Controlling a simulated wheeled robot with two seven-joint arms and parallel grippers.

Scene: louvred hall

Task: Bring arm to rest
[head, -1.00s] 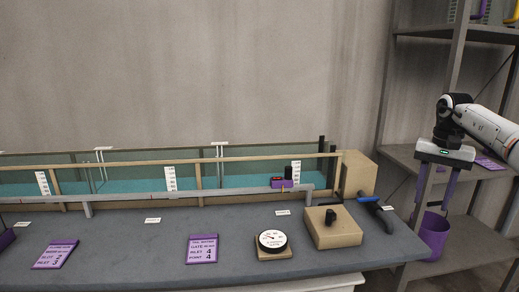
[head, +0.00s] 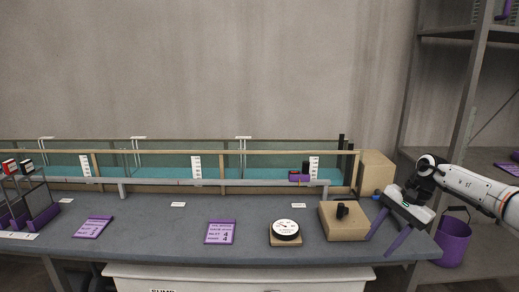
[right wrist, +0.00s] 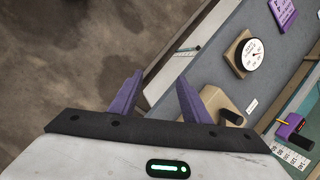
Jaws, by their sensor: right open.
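My right gripper (head: 387,240) is at the right end of the grey bench (head: 180,232) in the head view, its purple fingers spread and pointing down. In the right wrist view the same gripper (right wrist: 158,95) shows its two fingers apart with nothing between them. Bare floor and the bench's edge lie beyond the fingertips. The right arm (head: 470,185) comes in from the right edge of the head view. My left gripper is not in view.
A tan block with a black knob (head: 343,222) stands just left of the gripper. A round dial (head: 285,229) and purple cards (head: 220,232) lie on the bench. A water channel (head: 140,170) runs behind. A purple bucket (head: 453,243) and shelf post (head: 463,110) stand right.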

